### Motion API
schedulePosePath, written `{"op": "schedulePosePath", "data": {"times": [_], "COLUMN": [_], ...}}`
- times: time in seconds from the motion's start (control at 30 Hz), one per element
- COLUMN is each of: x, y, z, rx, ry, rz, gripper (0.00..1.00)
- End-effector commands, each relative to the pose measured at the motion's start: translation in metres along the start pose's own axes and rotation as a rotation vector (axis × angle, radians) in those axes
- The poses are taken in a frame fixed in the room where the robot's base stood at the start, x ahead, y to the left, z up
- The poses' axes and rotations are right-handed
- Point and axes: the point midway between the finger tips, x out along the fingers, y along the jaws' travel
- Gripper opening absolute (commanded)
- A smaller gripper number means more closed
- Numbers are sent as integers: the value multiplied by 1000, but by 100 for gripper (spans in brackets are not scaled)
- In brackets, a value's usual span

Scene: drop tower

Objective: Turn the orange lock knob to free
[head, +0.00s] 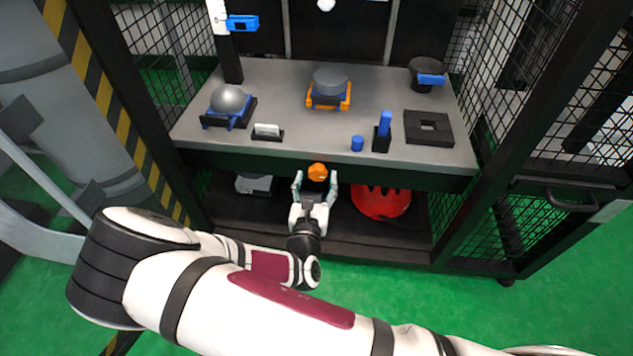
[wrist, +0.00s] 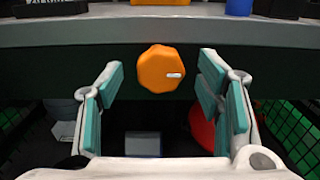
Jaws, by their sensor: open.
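The orange lock knob (head: 317,172) sits on the dark front edge of the bench, below the grey top. In the wrist view the knob (wrist: 160,69) is a rounded, lobed disc with a small white mark on its right side. My gripper (head: 315,182) is open in front of the bench, its fingers pointing at the knob. In the wrist view the teal-padded fingers (wrist: 162,90) stand apart, left and right of the knob and slightly below it. I see a gap between each finger and the knob. I cannot tell how far the fingertips are from the bench front.
The grey bench top (head: 300,110) holds a silver ball on a blue stand (head: 229,101), an orange-framed block (head: 329,90) and several small parts. A red helmet-like object (head: 380,201) and a grey box (head: 254,184) lie on the shelf below. Mesh cage walls (head: 486,160) stand at the sides.

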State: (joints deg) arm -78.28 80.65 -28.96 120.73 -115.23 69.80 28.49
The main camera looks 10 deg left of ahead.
Motion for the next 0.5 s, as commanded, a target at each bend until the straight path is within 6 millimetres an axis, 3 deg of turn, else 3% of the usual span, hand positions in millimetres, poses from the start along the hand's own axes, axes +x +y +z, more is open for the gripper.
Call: {"op": "schedulePosePath", "data": {"times": [0.13,0.43,0.47,0.5], "x": [10,13,12,12], "y": [0,0,0,0], "z": [0,1,1,1], "rx": [0,0,0,0], "ry": [-2,0,0,0], "rz": [-1,0,0,0], "gripper": [60,60,58,49]}}
